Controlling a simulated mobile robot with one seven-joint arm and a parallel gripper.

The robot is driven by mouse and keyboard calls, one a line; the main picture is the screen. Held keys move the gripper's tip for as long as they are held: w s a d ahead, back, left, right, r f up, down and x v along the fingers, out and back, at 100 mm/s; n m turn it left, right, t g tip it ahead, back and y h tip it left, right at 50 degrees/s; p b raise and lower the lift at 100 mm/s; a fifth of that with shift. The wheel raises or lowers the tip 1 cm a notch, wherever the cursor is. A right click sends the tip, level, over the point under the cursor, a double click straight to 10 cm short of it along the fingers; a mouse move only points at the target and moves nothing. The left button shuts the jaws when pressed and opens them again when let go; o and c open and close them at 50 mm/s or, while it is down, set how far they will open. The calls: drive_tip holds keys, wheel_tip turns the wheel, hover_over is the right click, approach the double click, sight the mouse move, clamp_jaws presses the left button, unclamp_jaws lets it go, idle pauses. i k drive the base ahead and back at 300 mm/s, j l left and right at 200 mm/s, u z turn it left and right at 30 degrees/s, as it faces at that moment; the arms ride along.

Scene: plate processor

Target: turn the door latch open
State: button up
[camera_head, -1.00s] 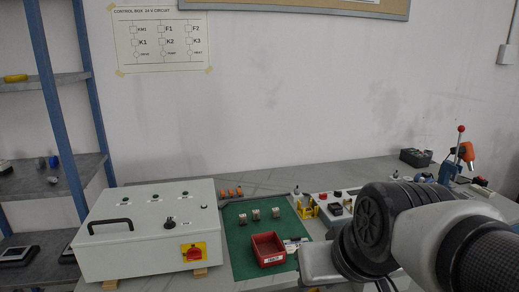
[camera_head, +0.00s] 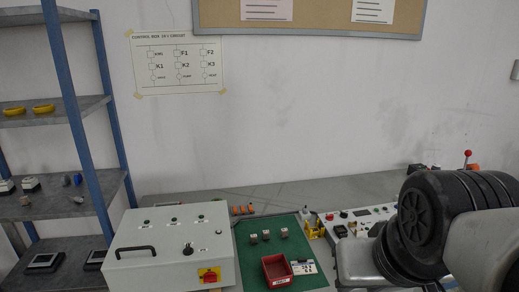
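The light grey control box (camera_head: 150,225) lies on the bench at lower left, its lid facing up and towards me. A black latch knob (camera_head: 188,248) with a small key-like top sits on the lid, right of the black bar handle (camera_head: 136,249). A red and yellow rotary switch (camera_head: 209,276) is at the lid's lower right corner. The lid looks shut. My arm fills the lower right, well to the right of the box. My gripper's fingers cannot be made out in this view.
A green mat (camera_head: 250,270) right of the box bears a red bin (camera_head: 277,268), several small parts and a meter-like card (camera_head: 304,268). A panel (camera_head: 355,216) with buttons lies farther right. A blue-posted shelf (camera_head: 75,110) stands at left. Space above the box is clear.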

sight(188, 251)
drive_tip(key=u, duration=1.15)
drive_tip(key=i+z, duration=0.35)
drive_tip(key=i, duration=0.2)
